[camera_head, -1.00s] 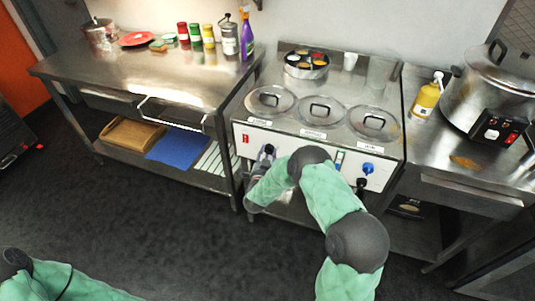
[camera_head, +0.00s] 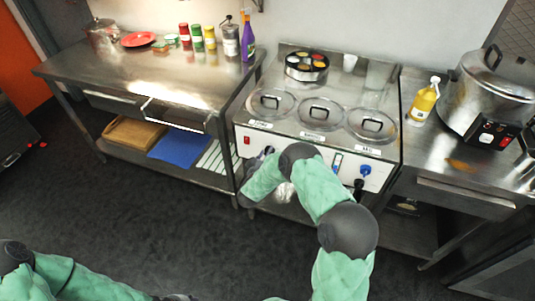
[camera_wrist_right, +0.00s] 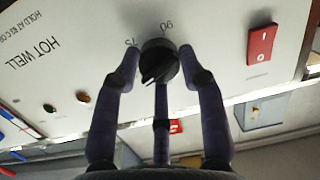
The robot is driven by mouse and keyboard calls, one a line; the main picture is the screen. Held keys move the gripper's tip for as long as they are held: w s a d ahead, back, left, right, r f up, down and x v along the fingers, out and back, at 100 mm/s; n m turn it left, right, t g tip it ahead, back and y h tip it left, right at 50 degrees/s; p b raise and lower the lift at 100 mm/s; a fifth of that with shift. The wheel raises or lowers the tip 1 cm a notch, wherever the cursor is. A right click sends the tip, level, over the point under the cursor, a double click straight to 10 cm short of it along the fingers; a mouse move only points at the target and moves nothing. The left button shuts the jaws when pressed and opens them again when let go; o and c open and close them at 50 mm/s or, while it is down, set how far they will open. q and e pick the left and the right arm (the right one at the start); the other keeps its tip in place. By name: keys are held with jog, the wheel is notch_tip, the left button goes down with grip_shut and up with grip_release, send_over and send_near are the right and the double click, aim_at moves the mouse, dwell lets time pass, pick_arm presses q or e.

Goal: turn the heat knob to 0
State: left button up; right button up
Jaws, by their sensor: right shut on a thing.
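The heat knob (camera_wrist_right: 157,58) is a round black dial on the white front panel, seen in the right wrist view, which shows the panel upside down. The printed numbers 75 and 90 show beside it; no 0 is visible, and I cannot tell its exact setting. My right gripper (camera_wrist_right: 160,52) is shut on the knob, one finger at each side and a third below in the picture. In the head view my right gripper (camera_head: 265,155) is at the panel's left part, mostly hidden by my arm. My left arm shows at bottom left; its gripper is not visible.
A red switch (camera_wrist_right: 262,44) is beside the knob. The counter unit (camera_head: 300,137) has several lidded wells on top and a blue knob (camera_head: 365,170) on the right. A steel table (camera_head: 150,75) stands left, a large cooker (camera_head: 488,95) right. Floor in front is clear.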

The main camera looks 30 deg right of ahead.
jog(key=shift+w+a+n+g+h+p, duration=0.1)
jog(key=shift+n+g+h+p, duration=0.35)
jog(key=shift+n, duration=1.45)
jog(key=shift+d+n+g+h+p, duration=0.15)
jog(key=shift+n+p, duration=0.5)
jog(key=shift+n, duration=1.25)
jog(key=shift+w+a+n+g+h+p, duration=0.15)
jog(key=shift+n+g+h+p, duration=0.3)
jog(key=shift+n, duration=1.45)
jog(key=shift+t, duration=0.25)
jog(key=o, duration=1.1)
